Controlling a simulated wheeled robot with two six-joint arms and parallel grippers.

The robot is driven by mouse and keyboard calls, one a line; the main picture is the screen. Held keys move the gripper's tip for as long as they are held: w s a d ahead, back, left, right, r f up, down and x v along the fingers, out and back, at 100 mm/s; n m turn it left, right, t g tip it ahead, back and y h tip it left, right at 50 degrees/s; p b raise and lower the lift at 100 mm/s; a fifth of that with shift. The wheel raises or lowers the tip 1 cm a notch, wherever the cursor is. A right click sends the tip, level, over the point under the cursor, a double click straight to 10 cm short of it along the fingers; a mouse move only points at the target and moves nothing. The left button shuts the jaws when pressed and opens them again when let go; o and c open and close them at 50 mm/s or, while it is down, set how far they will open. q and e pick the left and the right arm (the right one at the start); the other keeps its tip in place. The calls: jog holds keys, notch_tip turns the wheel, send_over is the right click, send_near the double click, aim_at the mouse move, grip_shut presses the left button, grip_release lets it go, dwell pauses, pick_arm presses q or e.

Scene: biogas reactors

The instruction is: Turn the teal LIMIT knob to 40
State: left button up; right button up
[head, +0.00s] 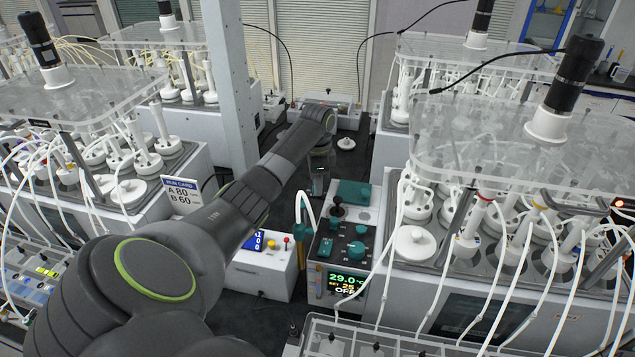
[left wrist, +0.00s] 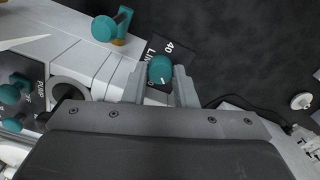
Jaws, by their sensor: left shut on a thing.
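The teal LIMIT knob (left wrist: 160,69) sits on a dark label plate (left wrist: 180,48) in the left wrist view. "40" is printed above the knob and part of "LIMIT" to its left. A pale mark on the knob is at its lower side, away from the "40". My left gripper (left wrist: 161,80) has one finger on each side of the knob and is shut on it. In the head view my left gripper (head: 318,183) reaches down behind the control boxes, and I cannot make out the LIMIT knob there. My right gripper is not in view.
Another teal handle (left wrist: 105,28) on an orange base and a PUMP panel (left wrist: 42,90) lie to the left in the wrist view. A control box (head: 345,245) with teal knobs and a white box (head: 265,268) stand nearby. Reactors (head: 500,215) with hoses crowd both sides.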

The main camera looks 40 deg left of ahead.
pick_arm(q)
jog(key=shift+f, duration=0.1)
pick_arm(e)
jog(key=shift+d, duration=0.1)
pick_arm(q)
jog(key=shift+n, duration=1.1)
jog(key=n, duration=1.1)
jog(key=shift+n, duration=0.3)
jog(key=n, duration=0.6)
jog(key=shift+s, duration=0.1)
jog(key=n, duration=0.4)
jog(key=shift+f+n, duration=0.1)
jog(key=shift+n, duration=1.3)
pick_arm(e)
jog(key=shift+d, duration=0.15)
